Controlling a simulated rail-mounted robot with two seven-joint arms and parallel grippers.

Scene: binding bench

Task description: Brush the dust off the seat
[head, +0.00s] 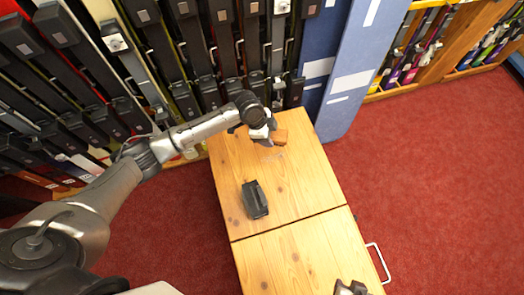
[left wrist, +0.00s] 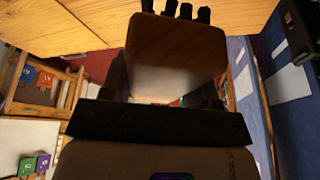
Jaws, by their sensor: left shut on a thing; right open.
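My left gripper (head: 262,131) is shut on a brown wooden brush (head: 280,137) over the far end of the wooden bench (head: 232,170). In the left wrist view the brush block (left wrist: 175,45) fills the middle, with several black bristle tufts at its top edge towards the bench wood. I cannot tell whether the bristles touch the wood. A faint pale patch (head: 274,156) shows on the bench just below the brush. A black block-like part (head: 255,200) lies nearer on the bench; I cannot tell which is the seat. My right gripper (head: 350,288) is open at the bottom edge, partly cut off.
A rack of skis with black bindings (head: 185,45) stands behind and to the left. A blue panel (head: 345,75) rises just beyond the bench's far right corner. A white handle (head: 378,262) sticks out at the bench's right side. Red carpet (head: 440,180) is clear to the right.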

